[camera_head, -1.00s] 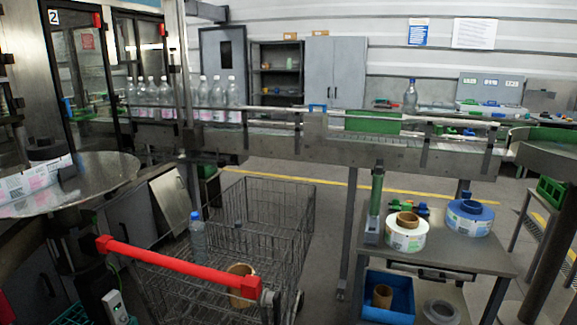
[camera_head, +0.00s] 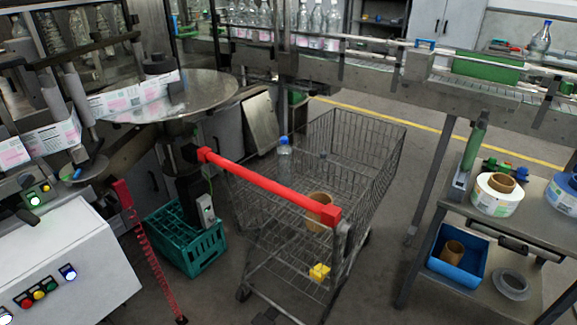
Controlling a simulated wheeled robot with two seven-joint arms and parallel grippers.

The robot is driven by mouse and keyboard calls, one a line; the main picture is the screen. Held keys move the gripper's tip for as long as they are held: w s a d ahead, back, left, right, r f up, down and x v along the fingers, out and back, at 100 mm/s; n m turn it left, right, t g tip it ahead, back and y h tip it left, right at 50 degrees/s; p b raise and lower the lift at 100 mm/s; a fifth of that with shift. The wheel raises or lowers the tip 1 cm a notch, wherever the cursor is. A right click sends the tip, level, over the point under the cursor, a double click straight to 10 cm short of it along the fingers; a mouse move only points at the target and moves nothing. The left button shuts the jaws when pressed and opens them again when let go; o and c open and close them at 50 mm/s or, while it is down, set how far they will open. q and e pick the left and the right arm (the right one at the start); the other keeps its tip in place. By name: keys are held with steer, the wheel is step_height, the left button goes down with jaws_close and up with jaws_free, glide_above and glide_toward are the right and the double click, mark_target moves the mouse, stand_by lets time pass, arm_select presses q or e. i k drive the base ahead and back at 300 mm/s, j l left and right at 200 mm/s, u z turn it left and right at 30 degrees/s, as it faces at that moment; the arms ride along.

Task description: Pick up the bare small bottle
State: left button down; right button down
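A clear small bottle with a blue cap (camera_head: 285,163) stands upright in the wire shopping cart (camera_head: 365,150), behind its red handle; I see no label on it. Another clear bottle (camera_head: 541,38) stands alone at the upper right, by the conveyor, with no label that I can make out. A row of labelled bottles (camera_head: 315,24) stands on the conveyor at the top. Neither of my grippers is in view.
A cardboard core (camera_head: 319,212) lies in the cart and a yellow object (camera_head: 319,272) sits low in it. A green crate (camera_head: 187,240) and the control box (camera_head: 65,265) are to the left. A table with label reels (camera_head: 497,195) stands right. Grey floor lies between.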

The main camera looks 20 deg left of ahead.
mark_target(284, 160)
steer(key=i+l+u, duration=0.2)
steer(key=u, duration=0.25)
steer(key=i+l+u, duration=0.2)
steer(key=u, duration=0.3)
steer(key=i+l+u, duration=0.1)
steer(key=l+u, duration=0.35)
